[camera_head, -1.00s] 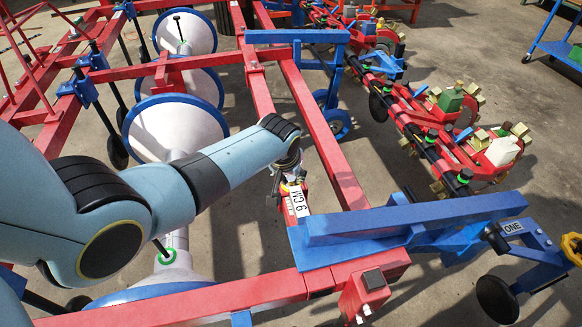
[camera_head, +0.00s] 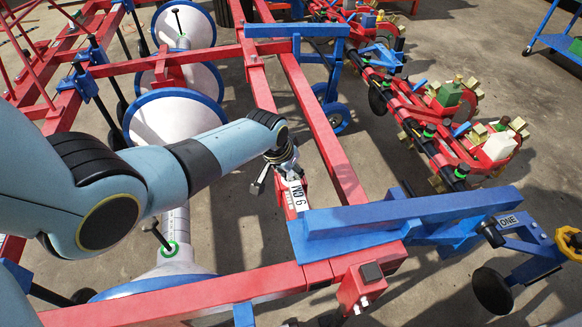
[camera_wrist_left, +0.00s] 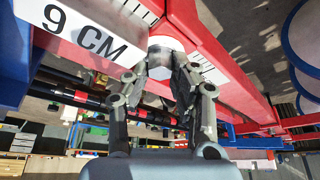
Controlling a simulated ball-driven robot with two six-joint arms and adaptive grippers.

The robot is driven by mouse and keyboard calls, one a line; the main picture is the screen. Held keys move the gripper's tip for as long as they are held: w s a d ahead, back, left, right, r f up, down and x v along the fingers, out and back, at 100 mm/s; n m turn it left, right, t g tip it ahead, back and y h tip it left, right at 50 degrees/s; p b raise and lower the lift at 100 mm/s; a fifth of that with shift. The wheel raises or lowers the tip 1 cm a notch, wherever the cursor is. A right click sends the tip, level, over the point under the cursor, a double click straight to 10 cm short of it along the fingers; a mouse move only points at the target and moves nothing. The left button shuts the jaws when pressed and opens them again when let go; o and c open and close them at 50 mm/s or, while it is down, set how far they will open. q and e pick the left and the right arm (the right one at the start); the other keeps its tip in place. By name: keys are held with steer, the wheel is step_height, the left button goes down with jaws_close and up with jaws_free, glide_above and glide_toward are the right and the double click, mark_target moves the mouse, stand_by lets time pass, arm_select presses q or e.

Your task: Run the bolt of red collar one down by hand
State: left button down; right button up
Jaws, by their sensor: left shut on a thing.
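My left gripper (camera_head: 283,172) reaches down beside a red part (camera_head: 287,207) that carries a white "9 CM" label (camera_head: 297,194), just behind the blue beam. In the left wrist view the two dark fingers (camera_wrist_left: 166,72) are shut on a pale round bolt head (camera_wrist_left: 166,43) at the red part's face. The "9 CM" label (camera_wrist_left: 88,32) is to the left of the fingers there. The bolt's shank is hidden. I cannot read a collar number on this red part. My right gripper is in neither current view.
The blue beam (camera_head: 420,210) lies just in front of the gripper, with a "ONE" label (camera_head: 510,222) on the blue bracket at the right. Red frame bars (camera_head: 325,145) run beside the gripper. White hoppers with blue rims (camera_head: 172,125) stand left, behind my arm.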

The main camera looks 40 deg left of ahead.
arm_select(q)
steer(key=c, duration=1.1)
jaws_free()
